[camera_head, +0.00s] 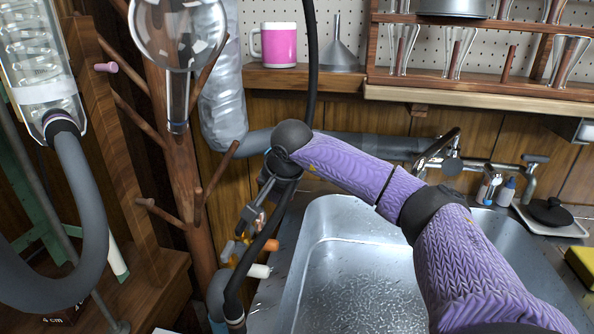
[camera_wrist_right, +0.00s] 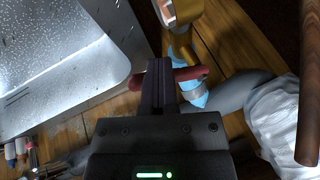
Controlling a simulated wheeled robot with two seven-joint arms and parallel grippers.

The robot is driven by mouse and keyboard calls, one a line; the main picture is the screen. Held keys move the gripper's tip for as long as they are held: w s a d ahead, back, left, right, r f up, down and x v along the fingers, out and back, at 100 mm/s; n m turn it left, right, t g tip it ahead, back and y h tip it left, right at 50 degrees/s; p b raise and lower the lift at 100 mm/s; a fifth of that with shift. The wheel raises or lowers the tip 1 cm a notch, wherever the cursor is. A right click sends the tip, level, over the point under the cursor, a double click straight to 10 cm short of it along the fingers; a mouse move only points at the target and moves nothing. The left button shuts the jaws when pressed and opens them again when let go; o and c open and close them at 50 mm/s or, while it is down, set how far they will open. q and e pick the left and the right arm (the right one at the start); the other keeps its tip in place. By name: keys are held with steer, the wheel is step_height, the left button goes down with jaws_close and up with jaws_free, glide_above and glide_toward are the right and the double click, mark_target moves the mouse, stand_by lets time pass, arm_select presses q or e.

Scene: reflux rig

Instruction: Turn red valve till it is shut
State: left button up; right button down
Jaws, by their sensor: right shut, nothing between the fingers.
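The red valve's handle (camera_wrist_right: 192,73) shows in the right wrist view as a dull red bar lying crosswise, with an end on each side of my fingers. A light blue fitting (camera_wrist_right: 186,82) sits just behind it. My right gripper (camera_wrist_right: 160,70) is shut and empty, its fingers lying across the handle's middle and hiding it; I cannot tell whether they touch. In the head view my right gripper (camera_head: 248,222) points down beside the sink, just above a cluster with an orange-red piece (camera_head: 271,245), probably this handle, and a white piece (camera_head: 260,271). My left gripper is out of view.
The metal sink (camera_head: 355,290) is right of the cluster. A wooden peg stand (camera_head: 172,160) and thick grey hoses (camera_head: 80,190) crowd the left. A pink mug (camera_head: 279,45) and a funnel (camera_head: 337,50) stand on the shelf behind. A tap (camera_head: 438,148) rises behind the sink.

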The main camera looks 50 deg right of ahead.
steer(key=shift+s+d+p, duration=0.2)
steer(key=shift+s+d, duration=0.05)
steer(key=shift+d, duration=0.4)
steer(key=shift+s+d+p, duration=0.15)
steer(key=shift+s+d, duration=0.05)
steer(key=shift+d, duration=0.45)
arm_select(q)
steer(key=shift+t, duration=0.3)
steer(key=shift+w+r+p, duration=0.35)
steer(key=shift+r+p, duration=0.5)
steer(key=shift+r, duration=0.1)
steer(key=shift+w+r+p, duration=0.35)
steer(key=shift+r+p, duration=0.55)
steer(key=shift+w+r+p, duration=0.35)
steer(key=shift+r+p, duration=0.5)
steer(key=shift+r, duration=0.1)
arm_select(e)
steer(key=shift+d+r, duration=0.2)
steer(key=shift+r, duration=0.55)
steer(key=shift+d+r, duration=0.15)
steer(key=shift+r, duration=0.6)
steer(key=shift+d+r, duration=0.2)
steer(key=shift+r, duration=0.55)
